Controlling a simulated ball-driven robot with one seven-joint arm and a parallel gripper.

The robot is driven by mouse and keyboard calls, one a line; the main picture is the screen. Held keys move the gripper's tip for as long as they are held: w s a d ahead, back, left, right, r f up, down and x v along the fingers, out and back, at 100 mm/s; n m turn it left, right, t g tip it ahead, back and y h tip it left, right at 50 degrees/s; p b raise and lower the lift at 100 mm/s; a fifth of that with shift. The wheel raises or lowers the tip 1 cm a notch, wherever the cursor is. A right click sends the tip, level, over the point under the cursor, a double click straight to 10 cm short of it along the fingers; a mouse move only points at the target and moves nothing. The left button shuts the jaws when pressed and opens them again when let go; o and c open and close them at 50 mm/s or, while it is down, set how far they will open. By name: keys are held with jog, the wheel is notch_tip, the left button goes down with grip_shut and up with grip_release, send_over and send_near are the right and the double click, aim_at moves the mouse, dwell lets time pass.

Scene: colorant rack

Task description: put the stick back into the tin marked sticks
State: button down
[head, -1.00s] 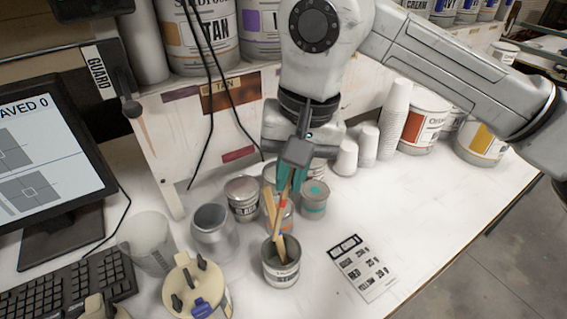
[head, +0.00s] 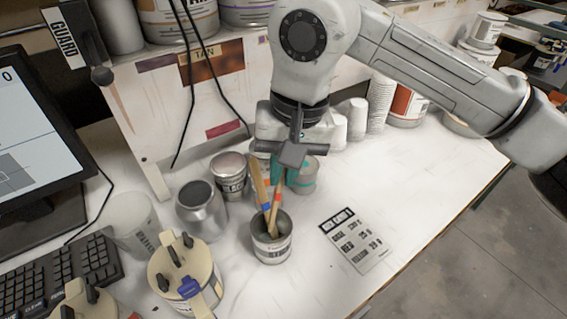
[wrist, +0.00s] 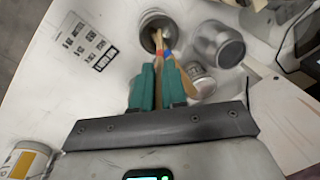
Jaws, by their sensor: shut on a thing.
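My gripper (head: 281,178) has teal fingers and is shut on a wooden stick with a red band (head: 277,200), just above an open grey tin (head: 271,250). The held stick slants down, and its lower end is inside the tin's mouth. A second wooden stick, with a blue band (head: 264,205), leans in the same tin, beside the held one. In the wrist view the tin (wrist: 146,22) lies beyond the fingertips (wrist: 158,80), with both sticks reaching into it. The tin's label is too small to read surely.
A metal pot (head: 201,212), a black-labelled tin (head: 230,182) and a teal-marked tin (head: 304,178) stand close around. A clamped-lid can (head: 187,275) is at the front left. A printed card (head: 356,240) lies right of the tin; the bench beyond it is clear.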

aim_at(277, 198)
jog(key=shift+a+f+b, duration=0.15)
jog(key=shift+f+b, duration=0.75)
jog(key=shift+f, duration=0.25)
jog(key=shift+a+f+b, duration=0.2)
jog(key=shift+f+b, duration=0.7)
jog(key=shift+f, duration=0.25)
jog(key=shift+a+f+b, duration=0.15)
jog(key=shift+f+b, duration=0.75)
jog(key=shift+f, duration=0.25)
jog(key=c, duration=1.1)
grip_release()
jog(key=shift+r, duration=0.1)
notch_tip(277, 198, up, 10)
jog(key=d+b, duration=0.1)
jog(key=shift+s+d+r, duration=0.15)
jog(key=shift+d+r, duration=0.1)
jog(key=shift+d, duration=0.05)
